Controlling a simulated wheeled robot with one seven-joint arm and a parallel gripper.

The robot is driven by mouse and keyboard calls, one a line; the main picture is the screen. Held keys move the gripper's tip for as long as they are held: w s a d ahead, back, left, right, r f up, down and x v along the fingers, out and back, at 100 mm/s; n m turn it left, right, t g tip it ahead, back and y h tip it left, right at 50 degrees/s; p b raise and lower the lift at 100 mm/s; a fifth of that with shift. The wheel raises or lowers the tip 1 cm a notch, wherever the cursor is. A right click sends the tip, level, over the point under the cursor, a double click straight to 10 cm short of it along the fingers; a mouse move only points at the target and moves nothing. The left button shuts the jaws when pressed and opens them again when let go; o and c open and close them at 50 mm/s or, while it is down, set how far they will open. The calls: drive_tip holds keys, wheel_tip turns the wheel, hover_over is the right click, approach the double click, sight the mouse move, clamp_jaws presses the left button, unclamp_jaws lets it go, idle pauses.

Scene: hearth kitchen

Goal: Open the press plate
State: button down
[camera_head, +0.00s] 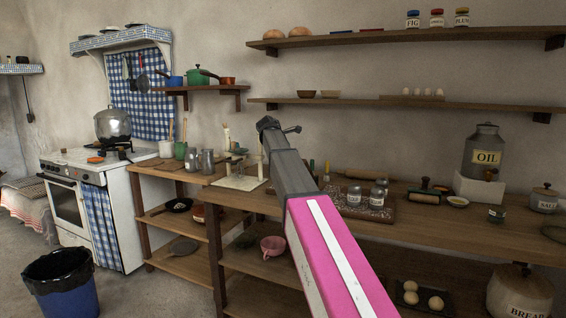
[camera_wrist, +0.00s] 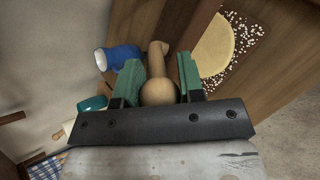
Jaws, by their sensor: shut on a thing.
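In the wrist view my gripper (camera_wrist: 160,64) has its two green fingers on either side of a tan wooden handle (camera_wrist: 158,92) with a rounded end. It is shut on this handle. The handle's narrower part runs away from the camera between the fingers. A press plate cannot be clearly made out, and the join of the handle to any plate is not clear. In the head view my arm crosses the middle of the picture, and the fingers and handle cannot be made out there.
A blue mug (camera_wrist: 121,57) is close to the left finger. A pale round disc (camera_wrist: 214,46) lies on a speckled brown surface at upper right. In the head view, the wooden counter (camera_head: 447,222) holds jars, a rolling pin (camera_head: 358,175) and an oil can (camera_head: 484,150). Shelves hang above.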

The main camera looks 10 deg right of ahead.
drive_tip(key=w+d+r+g+y, duration=0.2)
drive_tip(key=w+d+r+g, duration=0.1)
drive_tip(key=w, duration=0.3)
drive_tip(key=shift+w+d+r, duration=0.3)
drive_tip(key=shift+d+r, duration=0.3)
drive_tip(key=shift+r, duration=0.1)
drive_tip(key=c, duration=1.8)
unclamp_jaws()
drive_tip(key=w+d, duration=0.2)
drive_tip(key=w, duration=0.1)
drive_tip(key=w+d, duration=0.2)
drive_tip(key=w, duration=0.2)
drive_tip(key=w+d, duration=0.3)
drive_tip(key=shift+w+r, duration=0.2)
drive_tip(key=shift+r, duration=0.2)
drive_tip(key=shift+c, duration=0.2)
drive_tip(key=shift+o, duration=0.4)
drive_tip(key=shift+w+d+f, duration=0.35)
drive_tip(key=shift+w+d, duration=0.25)
drive_tip(key=shift+w, duration=0.1)
drive_tip(key=o, duration=1)
drive_tip(key=shift+f, duration=0.1)
drive_tip(key=shift+a+r, duration=0.1)
drive_tip(key=shift+r, duration=0.1)
